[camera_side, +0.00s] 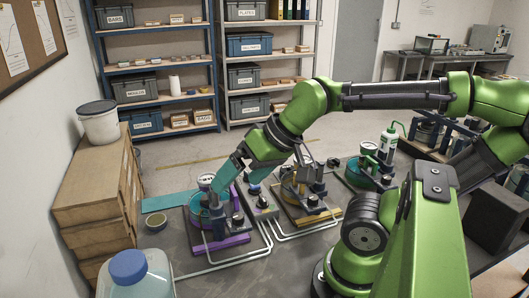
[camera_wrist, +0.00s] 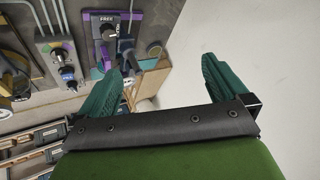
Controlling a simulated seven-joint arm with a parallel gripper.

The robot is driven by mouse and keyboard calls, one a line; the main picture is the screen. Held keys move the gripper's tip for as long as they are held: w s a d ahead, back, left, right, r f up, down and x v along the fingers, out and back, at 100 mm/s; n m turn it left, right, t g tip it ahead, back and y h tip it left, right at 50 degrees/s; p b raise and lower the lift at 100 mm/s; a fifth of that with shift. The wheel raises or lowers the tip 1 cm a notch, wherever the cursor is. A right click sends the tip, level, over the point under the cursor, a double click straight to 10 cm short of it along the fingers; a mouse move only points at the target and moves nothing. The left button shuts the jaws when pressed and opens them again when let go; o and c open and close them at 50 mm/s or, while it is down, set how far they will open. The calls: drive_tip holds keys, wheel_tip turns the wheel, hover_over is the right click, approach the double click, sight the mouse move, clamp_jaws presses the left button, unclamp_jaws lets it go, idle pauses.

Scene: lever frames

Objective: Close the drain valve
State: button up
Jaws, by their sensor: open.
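My gripper (camera_side: 226,178) hangs above the purple-framed station (camera_side: 225,242) at the left of the row. Its two teal fingers stand wide apart with nothing between them in the wrist view (camera_wrist: 164,68).
A small grey box with knobs (camera_side: 262,203) stands between the purple and yellow stations. Pale pipes (camera_side: 268,238) run along the table in front.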

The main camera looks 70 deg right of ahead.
drive_tip(key=shift+c, duration=1)
drive_tip(key=shift+w+d+f+m+g, duration=0.4)
drive_tip(key=shift+w+d+f, duration=0.25)
drive_tip(key=shift+d+f, duration=0.1)
drive_tip(key=c, duration=0.4)
drive_tip(key=shift+o, duration=0.2)
drive_tip(key=m+g+h, duration=0.2)
drive_tip(key=m+g, duration=0.4)
drive_tip(key=m, duration=1.3)
hover_over(248, 173)
drive_tip(key=f, duration=0.2)
wheel_tip(248, 173, down, 16)
drive_tip(key=shift+d+f, duration=0.15)
drive_tip(key=shift+f, duration=0.05)
drive_tip(key=shift+c, duration=0.3)
drive_tip(key=c, duration=1)
